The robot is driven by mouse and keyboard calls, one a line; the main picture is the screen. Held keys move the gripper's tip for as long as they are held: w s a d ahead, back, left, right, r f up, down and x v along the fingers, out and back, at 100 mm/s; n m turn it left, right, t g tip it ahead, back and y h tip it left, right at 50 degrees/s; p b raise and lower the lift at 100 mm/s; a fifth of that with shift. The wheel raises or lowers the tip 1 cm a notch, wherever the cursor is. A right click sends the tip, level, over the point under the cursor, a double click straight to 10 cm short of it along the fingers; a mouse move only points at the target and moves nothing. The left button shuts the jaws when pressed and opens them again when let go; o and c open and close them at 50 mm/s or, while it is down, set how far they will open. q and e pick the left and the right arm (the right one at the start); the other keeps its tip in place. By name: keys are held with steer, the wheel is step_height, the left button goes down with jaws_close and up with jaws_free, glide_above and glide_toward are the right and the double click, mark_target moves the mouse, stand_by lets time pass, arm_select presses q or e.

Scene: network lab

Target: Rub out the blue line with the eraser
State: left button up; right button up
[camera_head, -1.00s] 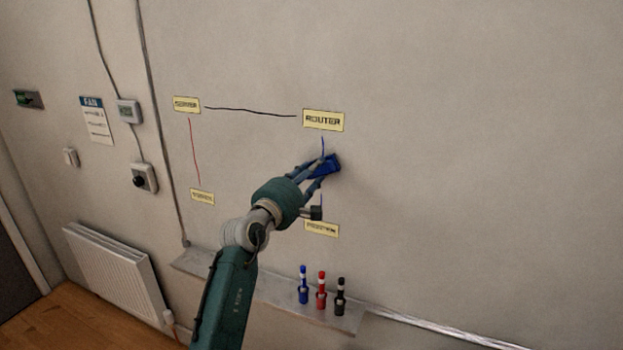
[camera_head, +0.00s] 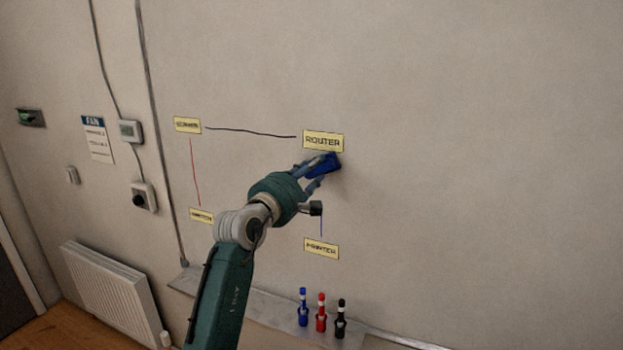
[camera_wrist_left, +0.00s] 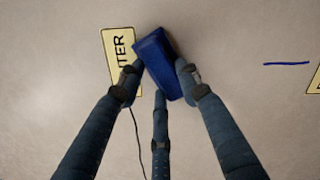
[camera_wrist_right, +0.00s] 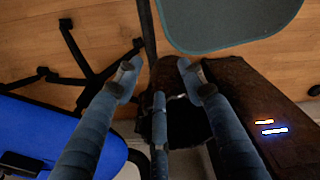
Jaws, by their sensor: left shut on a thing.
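The blue eraser (camera_head: 325,163) is in my left gripper (camera_head: 318,174), at the wall just under the yellow ROUTER label (camera_head: 323,141). In the left wrist view the eraser (camera_wrist_left: 165,68) sits tilted between the fingers and partly overlaps the label's edge. A short stretch of blue line (camera_head: 321,226) shows above the PRINTER label (camera_head: 321,248); this stretch also shows in the left wrist view (camera_wrist_left: 286,64). Bare wall shows between it and the eraser. Any line behind the eraser is hidden. My right gripper (camera_wrist_left: 160,90) is not in that view; in its own wrist view the right gripper (camera_wrist_right: 157,72) is open and empty.
A black line (camera_head: 250,132) and a red line (camera_head: 194,172) join other labels on the wall. A radiator (camera_head: 110,292) is at lower left. The wall to the right is clear.

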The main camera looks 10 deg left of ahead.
arm_select(q)
steer(key=shift+f+b, duration=8.6)
steer(key=shift+f, duration=2.05)
steer(key=shift+r, duration=0.1)
steer(key=p+v, duration=0.2)
steer(key=v, duration=0.4)
steer(key=shift+d, duration=0.25)
steer(key=shift+r, duration=0.15)
